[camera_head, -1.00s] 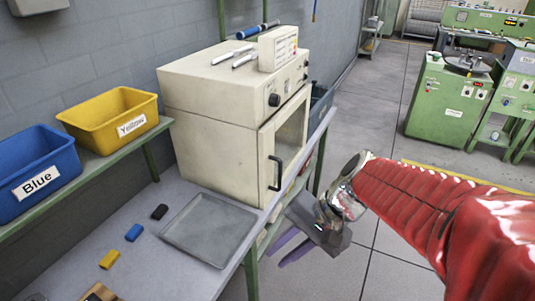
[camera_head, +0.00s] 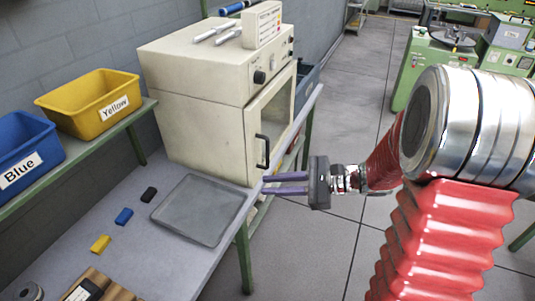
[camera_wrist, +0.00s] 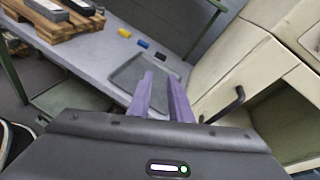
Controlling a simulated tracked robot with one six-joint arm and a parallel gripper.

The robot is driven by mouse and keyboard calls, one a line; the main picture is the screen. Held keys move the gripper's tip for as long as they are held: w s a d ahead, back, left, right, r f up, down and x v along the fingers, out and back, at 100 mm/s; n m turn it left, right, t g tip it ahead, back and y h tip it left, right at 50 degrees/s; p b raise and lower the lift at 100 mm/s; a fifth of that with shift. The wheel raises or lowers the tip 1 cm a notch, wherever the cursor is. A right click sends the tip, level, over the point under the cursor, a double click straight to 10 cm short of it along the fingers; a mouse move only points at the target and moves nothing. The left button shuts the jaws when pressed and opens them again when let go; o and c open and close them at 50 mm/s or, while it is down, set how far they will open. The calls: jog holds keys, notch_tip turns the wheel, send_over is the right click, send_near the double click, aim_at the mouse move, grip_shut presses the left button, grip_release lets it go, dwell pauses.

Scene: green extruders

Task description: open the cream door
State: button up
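The cream door (camera_head: 259,170) is on the front of a cream oven (camera_head: 195,110) on the bench and looks shut. It has a window (camera_head: 270,115) and a black vertical handle (camera_head: 263,152). In the wrist view the handle (camera_wrist: 226,106) is to the right of the fingers. My gripper (camera_head: 265,185) has two purple fingers, apart with a narrow gap and nothing between them. In the head view the fingertips appear just below the handle, pointing left. In the wrist view my gripper (camera_wrist: 160,77) points over the bench towards the grey tray (camera_wrist: 124,72), clear of the handle.
The grey tray (camera_head: 188,233) lies on the bench (camera_head: 160,275) in front of the oven. Small black, blue and yellow blocks lie left of it. A yellow bin (camera_head: 85,118) and a blue bin (camera_head: 50,150) stand on the left shelf. Floor right of the bench is open.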

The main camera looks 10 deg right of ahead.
aim_at(268, 165)
jog(key=w+d+f+m+t, duration=0.2)
jog(key=w+d+m+t, duration=0.1)
jog(key=d+m, duration=0.1)
jog(key=w+d+f+m+t+h, duration=0.1)
jog(key=w+d+f+m+t, duration=0.1)
jog(key=w+d+m+t, duration=0.2)
jog(key=d, duration=0.3)
jog(key=shift+w+d+f, duration=0.15)
jog(key=shift+d+f, duration=0.1)
jog(key=x, duration=1.4)
jog(key=shift+d, duration=0.1)
jog(key=shift+c, duration=0.2)
grip_shut()
